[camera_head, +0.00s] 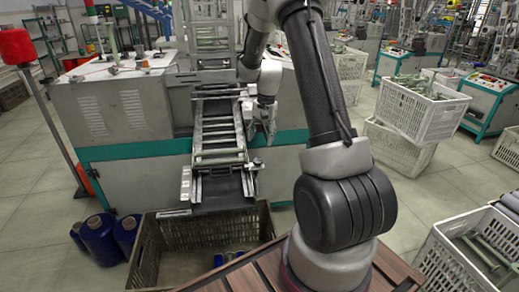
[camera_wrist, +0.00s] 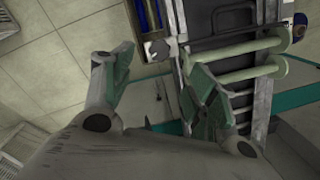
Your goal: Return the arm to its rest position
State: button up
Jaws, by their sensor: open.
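My gripper (camera_head: 262,133) hangs in front of the winding machine, just right of the sloping metal chute. In the wrist view its two green-padded fingers (camera_wrist: 158,82) are spread apart, with nothing held between them. My arm reaches from the lower right of the head view up and over, then down to the machine. Pale green bobbins (camera_wrist: 250,68) lie across the chute close to the right finger in the wrist view. From these views I cannot tell whether the finger touches the chute.
The chute (camera_head: 222,185) ends above a beige crate (camera_head: 145,255). Blue spools (camera_head: 98,236) stand on the floor to its left. A white crate with bobbins (camera_head: 412,112) is stacked at right; another crate (camera_head: 440,262) stands at lower right. Open floor lies between the machine and the stack.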

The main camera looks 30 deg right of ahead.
jog(key=shift+d+r, duration=0.15)
jog(key=shift+r, duration=0.85)
jog(key=s+a+r+n+t, duration=0.1)
jog(key=s+a+r+n, duration=0.2)
jog(key=s+r, duration=0.4)
jog(key=s+a+r+n+t+h, duration=0.1)
jog(key=s+a+r+n, duration=0.1)
jog(key=s+r, duration=0.5)
jog(key=s+a+r+n+t, duration=0.2)
jog(key=s+r+n, duration=0.3)
jog(key=s, duration=1.2)
notch_tip(320, 180, up, 3)
jog(key=shift+a, duration=0.8)
